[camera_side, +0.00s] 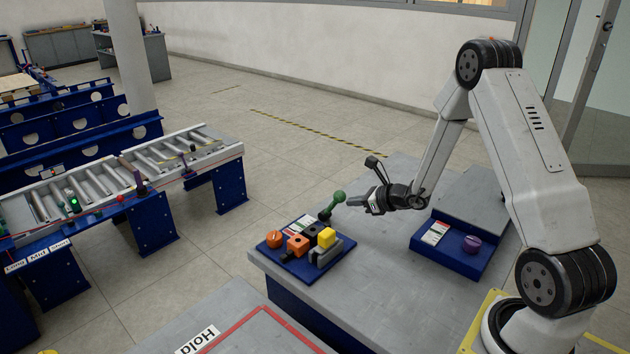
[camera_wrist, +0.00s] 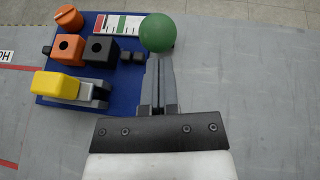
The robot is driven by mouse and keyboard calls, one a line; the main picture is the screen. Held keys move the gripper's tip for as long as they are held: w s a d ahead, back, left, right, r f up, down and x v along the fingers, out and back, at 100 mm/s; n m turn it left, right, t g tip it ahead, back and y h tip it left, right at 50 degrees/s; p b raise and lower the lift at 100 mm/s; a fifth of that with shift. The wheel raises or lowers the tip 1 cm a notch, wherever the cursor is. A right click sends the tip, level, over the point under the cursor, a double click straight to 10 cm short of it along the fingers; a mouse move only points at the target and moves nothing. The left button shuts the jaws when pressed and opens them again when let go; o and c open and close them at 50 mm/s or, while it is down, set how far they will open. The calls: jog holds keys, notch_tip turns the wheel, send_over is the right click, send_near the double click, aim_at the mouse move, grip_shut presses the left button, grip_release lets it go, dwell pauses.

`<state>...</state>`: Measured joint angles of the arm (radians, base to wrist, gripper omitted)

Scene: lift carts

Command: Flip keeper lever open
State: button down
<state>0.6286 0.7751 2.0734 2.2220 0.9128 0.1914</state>
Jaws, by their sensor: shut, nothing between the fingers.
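A blue panel (camera_side: 289,262) on the grey bench carries the controls; it also shows in the wrist view (camera_wrist: 122,98). A lever with a green ball (camera_side: 338,196) stands at its far edge, and its dark stem leans toward the right. The pictures do not show which control is named the keeper lever. My gripper (camera_side: 352,201) is shut and empty, just right of the green ball in the side view. In the wrist view my fingertips (camera_wrist: 158,62) lie together just below the ball (camera_wrist: 158,32). I cannot tell whether they touch it. The ball hides its stem there.
The panel also holds an orange knob (camera_wrist: 68,17), an orange block (camera_wrist: 68,48), a black block (camera_wrist: 101,50) and a yellow-ended grey handle (camera_wrist: 57,85). A second blue panel with a purple knob (camera_side: 472,244) stands right. A roller conveyor (camera_side: 110,181) is left.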

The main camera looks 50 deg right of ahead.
aim_at(344, 193)
jog(key=shift+w+r+g, duration=0.55)
jog(key=shift+g, duration=0.05)
dwell(0.8)
jog(key=shift+w+r+g, duration=0.5)
jog(key=shift+w+g, duration=0.1)
jog(key=shift+w+r+g, duration=0.25)
jog(key=shift+w+g, duration=0.3)
jog(key=shift+w+r+g, duration=0.25)
jog(key=shift+w+g, duration=0.3)
jog(key=shift+w+r, duration=0.2)
jog(key=shift+w, duration=0.35)
jog(key=shift+w+r, duration=0.15)
jog(key=shift+w, duration=0.35)
jog(key=w, duration=0.6)
jog(key=shift+w, duration=0.2)
jog(key=shift+f, duration=0.1)
